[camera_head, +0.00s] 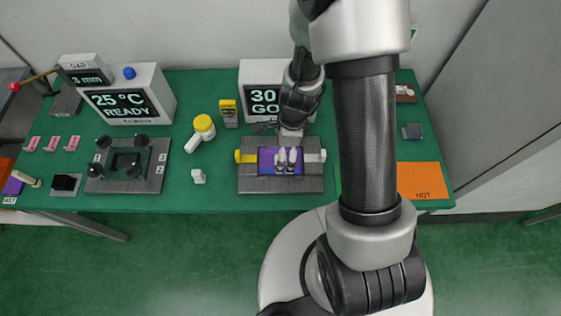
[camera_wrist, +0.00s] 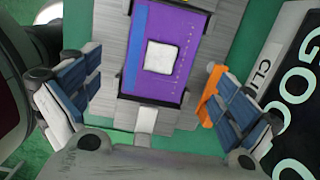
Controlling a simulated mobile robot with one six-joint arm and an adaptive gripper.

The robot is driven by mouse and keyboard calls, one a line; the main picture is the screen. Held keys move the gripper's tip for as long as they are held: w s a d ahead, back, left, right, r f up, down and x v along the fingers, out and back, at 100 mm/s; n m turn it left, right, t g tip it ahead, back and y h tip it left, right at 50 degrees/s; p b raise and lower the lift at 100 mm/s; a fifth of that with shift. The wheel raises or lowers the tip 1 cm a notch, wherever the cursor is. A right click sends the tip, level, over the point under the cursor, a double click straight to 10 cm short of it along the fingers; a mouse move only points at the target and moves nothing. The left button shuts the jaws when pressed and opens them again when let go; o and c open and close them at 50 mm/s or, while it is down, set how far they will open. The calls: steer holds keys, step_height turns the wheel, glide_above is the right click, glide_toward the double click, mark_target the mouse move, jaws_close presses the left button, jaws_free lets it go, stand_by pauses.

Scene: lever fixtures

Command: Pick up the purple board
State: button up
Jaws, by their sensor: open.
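The purple board (camera_head: 266,161) lies in a grey fixture (camera_head: 280,184) at the middle of the bench. In the wrist view the board (camera_wrist: 180,40) shows a blue strip along its left edge and a white square (camera_wrist: 161,58) on top. In the wrist view my gripper (camera_wrist: 150,90) is open, with a finger on either side of the board. Contact cannot be judged.
A display box (camera_head: 262,75) stands close behind the fixture. A dark fixture with knobs (camera_head: 125,180) is further left. An orange HOT pad (camera_head: 420,180) is on the right.

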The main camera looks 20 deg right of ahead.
steer(key=f+b, duration=0.2)
steer(key=f, duration=0.1)
steer(key=f+b, duration=0.1)
steer(key=f, duration=0.1)
steer(key=shift+w+a, duration=0.15)
steer(key=shift+a, duration=0.2)
steer(key=shift+c, duration=0.2)
steer(key=c, duration=1.1)
steer(key=shift+r, duration=0.15)
